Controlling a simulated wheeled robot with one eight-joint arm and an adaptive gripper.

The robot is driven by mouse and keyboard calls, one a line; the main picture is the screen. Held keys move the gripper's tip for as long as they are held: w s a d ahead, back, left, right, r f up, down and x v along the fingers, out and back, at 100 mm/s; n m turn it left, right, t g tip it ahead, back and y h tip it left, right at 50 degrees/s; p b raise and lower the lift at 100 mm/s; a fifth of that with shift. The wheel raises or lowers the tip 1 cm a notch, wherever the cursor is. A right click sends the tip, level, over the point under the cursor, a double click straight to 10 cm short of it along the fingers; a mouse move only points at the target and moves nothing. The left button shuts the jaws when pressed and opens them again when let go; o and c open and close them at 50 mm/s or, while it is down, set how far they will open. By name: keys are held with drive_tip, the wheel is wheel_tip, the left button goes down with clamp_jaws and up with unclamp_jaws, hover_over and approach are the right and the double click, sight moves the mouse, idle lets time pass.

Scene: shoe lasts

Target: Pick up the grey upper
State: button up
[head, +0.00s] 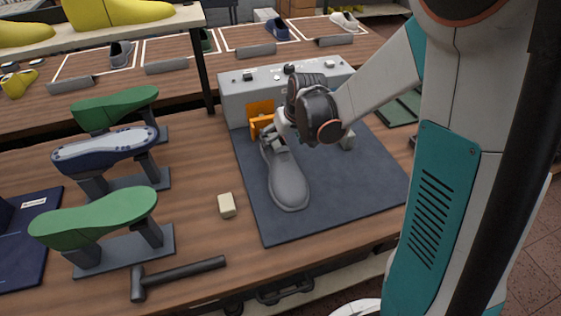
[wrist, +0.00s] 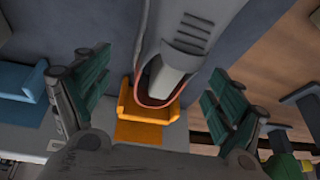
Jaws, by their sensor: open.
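The grey upper (head: 288,182) lies on the dark mat (head: 340,200) with its rounded toe towards the front and its other end at an orange holder (head: 261,118). In the wrist view the upper (wrist: 188,38) runs up from the orange holder (wrist: 150,120), its opening facing my camera. My gripper (head: 275,143) is over the end near the holder, partly hidden by my wrist. In the wrist view my gripper (wrist: 160,95) is open, with one green-padded finger on each side of the upper and clear space between.
A grey box-like unit (head: 235,92) stands behind the mat. Green lasts (head: 95,218) and a blue-white last (head: 105,147) stand on stands at left. A pale block (head: 226,205) and a dark hammer (head: 180,275) lie left of the mat. The mat's front right is clear.

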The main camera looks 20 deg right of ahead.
sight(280, 145)
drive_tip(key=x, duration=0.1)
drive_tip(key=b+x, duration=0.1)
drive_tip(key=x, duration=0.1)
drive_tip(key=b+x, duration=0.1)
drive_tip(key=x, duration=0.1)
drive_tip(key=shift+s+a+f, duration=0.15)
drive_tip(key=shift+s+a, duration=0.1)
drive_tip(key=c, duration=1.3)
